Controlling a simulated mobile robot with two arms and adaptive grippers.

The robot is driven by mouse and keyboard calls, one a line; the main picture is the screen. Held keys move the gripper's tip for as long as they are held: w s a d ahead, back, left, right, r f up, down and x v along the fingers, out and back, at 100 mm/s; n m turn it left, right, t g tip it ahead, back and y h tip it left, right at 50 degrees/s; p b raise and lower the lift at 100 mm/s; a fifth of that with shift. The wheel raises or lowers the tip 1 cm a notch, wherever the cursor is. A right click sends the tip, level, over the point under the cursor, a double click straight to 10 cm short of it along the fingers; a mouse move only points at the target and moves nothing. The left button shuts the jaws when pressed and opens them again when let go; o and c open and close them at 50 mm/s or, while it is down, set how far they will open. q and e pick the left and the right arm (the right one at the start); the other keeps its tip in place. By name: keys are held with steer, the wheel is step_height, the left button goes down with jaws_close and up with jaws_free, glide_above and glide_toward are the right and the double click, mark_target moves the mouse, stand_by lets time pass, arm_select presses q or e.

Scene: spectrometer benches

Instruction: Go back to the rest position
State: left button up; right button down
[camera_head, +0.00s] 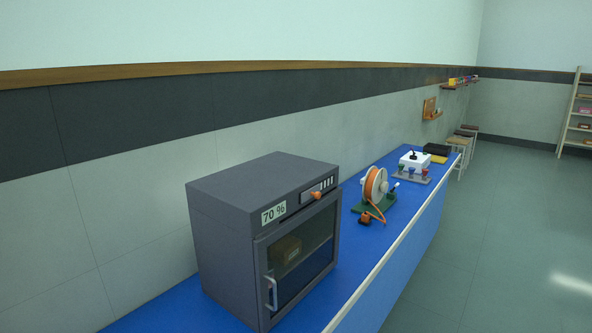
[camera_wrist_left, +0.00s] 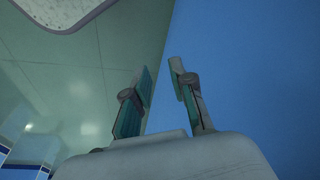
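My left gripper (camera_wrist_left: 160,85) shows in the left wrist view, pointing up the picture. Its two fingers stand apart with a gap between them, and nothing is held in the gap. Behind the fingers are a plain blue surface (camera_wrist_left: 250,70) on the right and a greenish tiled surface on the left. Neither gripper shows in the head view. My right gripper is in neither view.
A blue bench (camera_head: 345,285) runs along the wall. On it stand a closed dark cabinet (camera_head: 225,237) marked 70 %, a reel of orange cord (camera_head: 376,186) and a white device (camera_head: 415,161). Stools (camera_head: 462,140) stand beyond. The floor (camera_head: 490,240) on the right is clear.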

arm_select(q)
steer(key=s+a+f+g+b, duration=0.1)
steer(key=s+a+f, duration=0.2)
steer(key=s+f, duration=1.4)
step_height(320, 180, down, 4)
steer(key=shift+s+f+b, duration=0.1)
steer(key=shift+s+b, duration=0.25)
steer(key=shift+a, duration=0.1)
